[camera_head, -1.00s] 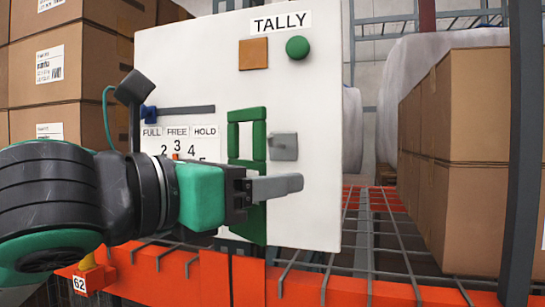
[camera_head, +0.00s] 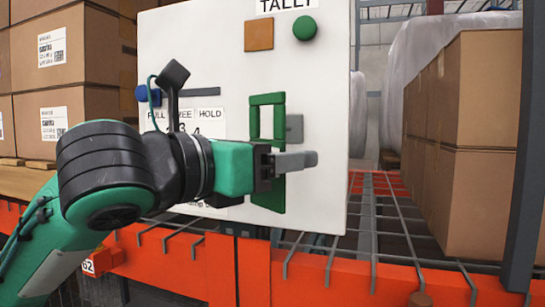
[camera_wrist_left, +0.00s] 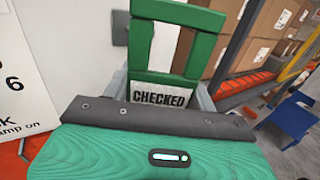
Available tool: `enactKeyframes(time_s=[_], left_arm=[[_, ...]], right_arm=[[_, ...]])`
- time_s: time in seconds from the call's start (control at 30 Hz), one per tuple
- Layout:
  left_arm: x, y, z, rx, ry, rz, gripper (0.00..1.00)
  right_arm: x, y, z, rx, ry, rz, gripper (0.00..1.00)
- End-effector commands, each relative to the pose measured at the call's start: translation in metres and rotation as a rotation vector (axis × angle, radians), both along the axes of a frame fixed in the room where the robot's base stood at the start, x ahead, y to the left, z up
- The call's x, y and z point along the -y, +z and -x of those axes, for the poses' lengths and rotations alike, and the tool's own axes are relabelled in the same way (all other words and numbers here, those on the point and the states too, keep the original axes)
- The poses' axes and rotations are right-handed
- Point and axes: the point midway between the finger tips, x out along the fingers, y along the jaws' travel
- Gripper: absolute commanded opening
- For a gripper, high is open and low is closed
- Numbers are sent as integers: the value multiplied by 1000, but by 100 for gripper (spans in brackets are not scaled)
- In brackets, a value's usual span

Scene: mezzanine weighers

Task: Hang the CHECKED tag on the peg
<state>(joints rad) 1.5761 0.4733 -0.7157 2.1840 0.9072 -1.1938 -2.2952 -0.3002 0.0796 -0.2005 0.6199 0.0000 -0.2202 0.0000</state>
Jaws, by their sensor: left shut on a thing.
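The CHECKED tag is a green piece (camera_head: 267,99) with an open rectangular loop at its top. It stands roughly upright in front of the white board (camera_head: 220,50). My left gripper (camera_head: 295,161) is shut on its lower part. In the left wrist view the tag's loop (camera_wrist_left: 180,12) stands above the CHECKED label, between the fingers. The peg's grey plate (camera_head: 295,128) is on the board just right of the loop and partly behind it. The plate also shows in the left wrist view (camera_wrist_left: 119,28), left of the loop. The peg is outside the loop's opening. My right gripper is out of view.
The board has an orange square (camera_head: 258,36), a green round knob (camera_head: 305,28) and a grey bar with a blue end. An orange rack beam (camera_head: 330,280) runs below. Cardboard boxes (camera_head: 475,150) stand right and left. Wire decking is open beyond the board.

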Motion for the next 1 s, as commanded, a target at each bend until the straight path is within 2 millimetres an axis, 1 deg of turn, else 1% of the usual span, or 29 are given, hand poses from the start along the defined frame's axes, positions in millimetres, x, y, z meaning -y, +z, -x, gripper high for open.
enactKeyframes(time_s=[0.3,0.87,1.0], left_arm=[[6,-2,-19,-1,0,1,36],[16,-3,-52,0,1,3,36],[17,-7,-59,3,6,3,35]], right_arm=[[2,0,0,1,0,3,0],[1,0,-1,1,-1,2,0],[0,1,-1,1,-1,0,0]])
